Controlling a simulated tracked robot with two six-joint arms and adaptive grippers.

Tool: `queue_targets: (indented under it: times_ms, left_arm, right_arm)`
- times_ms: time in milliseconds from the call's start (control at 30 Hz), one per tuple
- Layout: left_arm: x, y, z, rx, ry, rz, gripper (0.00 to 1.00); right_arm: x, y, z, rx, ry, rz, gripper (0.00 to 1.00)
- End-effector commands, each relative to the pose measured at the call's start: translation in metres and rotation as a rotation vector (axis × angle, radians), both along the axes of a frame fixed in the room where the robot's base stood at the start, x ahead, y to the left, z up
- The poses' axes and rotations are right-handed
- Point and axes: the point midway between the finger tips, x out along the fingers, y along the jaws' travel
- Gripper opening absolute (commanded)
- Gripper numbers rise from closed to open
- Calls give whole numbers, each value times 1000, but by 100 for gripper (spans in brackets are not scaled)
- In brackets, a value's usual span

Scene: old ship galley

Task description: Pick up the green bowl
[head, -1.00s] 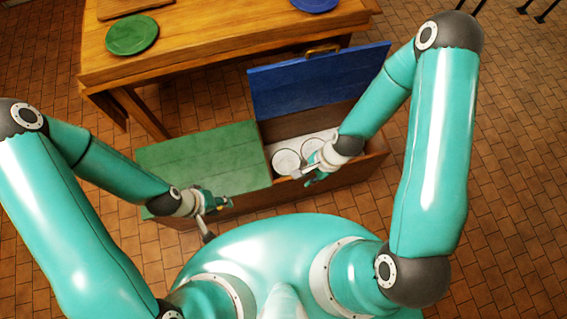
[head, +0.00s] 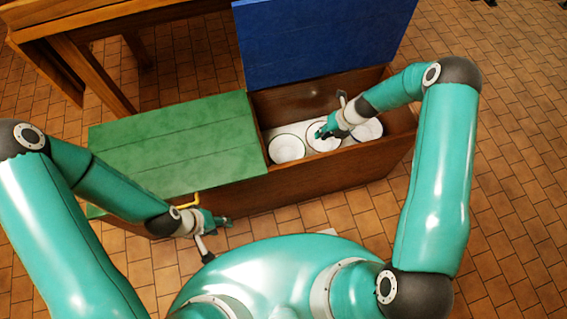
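No green bowl shows in the head view. White bowls or plates with thin dark rims lie in the open right compartment of a wooden chest: a left one (head: 286,149), a middle one (head: 318,142) partly behind my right gripper, and a right one (head: 369,130). My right gripper (head: 332,115) is over the middle one, fingers apart, seemingly empty; I cannot tell whether it touches. The chest's green lid (head: 170,145) is shut and hides what is below. My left gripper (head: 218,240) is open and empty in front of the chest, near the lid's yellow handle (head: 188,201).
The blue lid (head: 320,45) stands open behind the right compartment. The chest's wooden front (head: 330,180) runs between my two grippers. A wooden table (head: 70,30) stands behind at the upper left. Brick-tiled floor (head: 510,190) is clear on the right.

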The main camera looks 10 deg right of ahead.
Motion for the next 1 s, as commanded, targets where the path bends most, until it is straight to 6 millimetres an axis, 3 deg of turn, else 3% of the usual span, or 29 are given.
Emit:
queue_targets:
  times_ms: [33,267,700,1000]
  left_arm:
    - [0,0,-14,0,-1,0,40]
    - [0,0,-24,0,-1,0,40]
    - [0,0,-52,0,-1,0,40]
    - [0,0,-58,0,-1,0,40]
  right_arm:
    - [0,-3,-15,0,0,-5,15]
    - [2,0,-35,0,3,-10,15]
    - [20,33,-111,-1,1,-7,15]
    - [24,41,-128,-1,1,-7,15]
